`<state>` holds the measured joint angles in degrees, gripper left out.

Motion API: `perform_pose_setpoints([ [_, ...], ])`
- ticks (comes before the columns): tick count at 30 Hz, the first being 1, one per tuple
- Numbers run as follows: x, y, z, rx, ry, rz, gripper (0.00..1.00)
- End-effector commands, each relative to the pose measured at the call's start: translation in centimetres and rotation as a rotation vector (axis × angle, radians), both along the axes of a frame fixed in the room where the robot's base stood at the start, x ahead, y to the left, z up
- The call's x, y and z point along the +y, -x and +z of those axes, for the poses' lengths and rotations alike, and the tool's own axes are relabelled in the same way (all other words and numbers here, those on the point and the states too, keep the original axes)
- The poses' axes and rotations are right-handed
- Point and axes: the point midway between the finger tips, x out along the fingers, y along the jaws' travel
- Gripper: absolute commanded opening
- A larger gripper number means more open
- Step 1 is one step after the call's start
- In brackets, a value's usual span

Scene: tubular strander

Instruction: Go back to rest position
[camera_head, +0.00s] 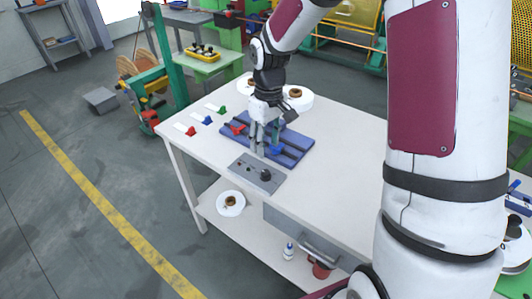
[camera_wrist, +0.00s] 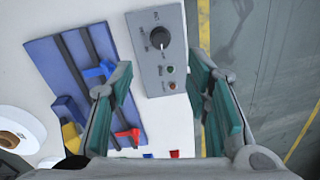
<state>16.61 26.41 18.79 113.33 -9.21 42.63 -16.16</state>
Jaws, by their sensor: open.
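My gripper (camera_head: 266,138) is open and empty. In the head view it hangs over the white table (camera_head: 345,165), above the blue slotted board (camera_head: 293,153) and close to the grey control panel (camera_head: 255,179). In the wrist view its two green-padded fingers (camera_wrist: 165,100) stand wide apart. Between them are the control panel (camera_wrist: 160,50), with a black knob, and the bare table top. The blue board (camera_wrist: 65,55) lies left of the panel, with the left finger over part of it. A red piece and a blue piece sit in its slots.
Red, blue and green pieces with white tags (camera_head: 207,120) lie at the table's left edge. White spools (camera_head: 298,100) stand at the back. A lower shelf (camera_head: 215,212) holds a spool and a bottle. Green machinery (camera_head: 165,65) stands behind.

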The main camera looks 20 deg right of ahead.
Motion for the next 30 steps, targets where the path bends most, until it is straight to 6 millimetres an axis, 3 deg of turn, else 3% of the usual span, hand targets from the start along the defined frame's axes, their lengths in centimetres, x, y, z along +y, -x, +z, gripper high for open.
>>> perform_pose_setpoints([
  [5, 0.0, 0.0, 1.0, 0.000, -0.001, 0.001, 0.44],
  [20, 0.0, 0.1, 1.3, -0.003, 0.003, -0.001, 0.44],
  [23, -0.1, 0.7, 2.8, -0.021, 0.018, -0.014, 0.44],
  [30, -0.3, 5.0, 9.8, -0.114, 0.080, -0.090, 0.44],
])
